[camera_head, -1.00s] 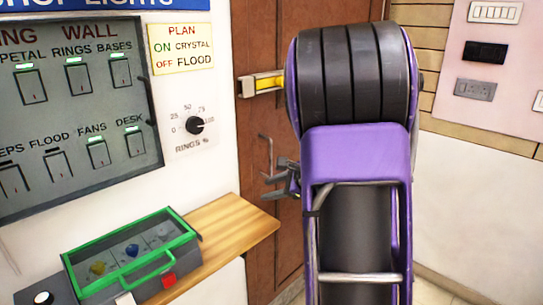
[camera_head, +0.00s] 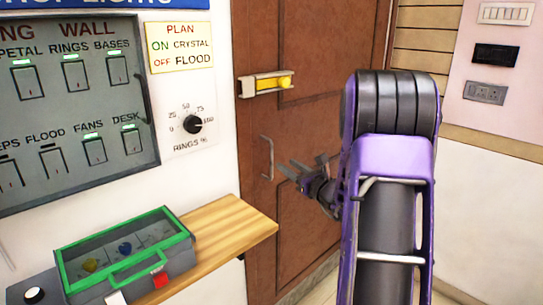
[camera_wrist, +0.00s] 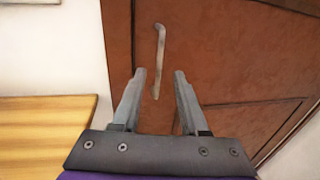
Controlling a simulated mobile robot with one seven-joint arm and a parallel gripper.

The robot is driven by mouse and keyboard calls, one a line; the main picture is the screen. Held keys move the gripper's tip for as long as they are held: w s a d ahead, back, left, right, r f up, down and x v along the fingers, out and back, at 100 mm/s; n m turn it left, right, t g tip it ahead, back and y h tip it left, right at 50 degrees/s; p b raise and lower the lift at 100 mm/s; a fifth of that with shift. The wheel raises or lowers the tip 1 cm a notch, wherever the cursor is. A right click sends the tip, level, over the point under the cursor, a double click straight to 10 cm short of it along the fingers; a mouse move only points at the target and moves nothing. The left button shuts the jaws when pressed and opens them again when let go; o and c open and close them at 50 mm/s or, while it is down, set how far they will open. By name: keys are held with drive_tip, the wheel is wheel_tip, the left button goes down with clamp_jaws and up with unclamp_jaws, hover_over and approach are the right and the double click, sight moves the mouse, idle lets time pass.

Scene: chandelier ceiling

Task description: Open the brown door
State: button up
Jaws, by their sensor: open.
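The brown door (camera_head: 318,55) looks shut in the head view; my arm hides part of its right side. It also fills much of the wrist view (camera_wrist: 225,55). Its slim metal pull handle (camera_head: 268,157) is upright near the door's left edge. A latch with a yellow bar (camera_head: 266,84) sits above the handle. My gripper (camera_head: 303,165) is open and empty, just right of the handle. In the wrist view the handle (camera_wrist: 159,50) appears between and beyond my open fingertips (camera_wrist: 160,73); I cannot tell the remaining distance, and see no contact.
A wooden shelf (camera_head: 228,228) juts out at the left, near the door, bearing a green-framed box (camera_head: 125,255). A switch panel (camera_head: 75,110) and a dial (camera_head: 193,124) are on the left wall. Sockets (camera_head: 485,92) are on the right wall.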

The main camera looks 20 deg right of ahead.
sight(272, 155)
drive_tip(key=w, duration=0.3)
drive_tip(key=w+a, duration=0.1)
drive_tip(key=w, duration=0.5)
drive_tip(key=shift+w+a, duration=0.3)
drive_tip(key=shift+w, duration=0.1)
clamp_jaws()
idle(0.9)
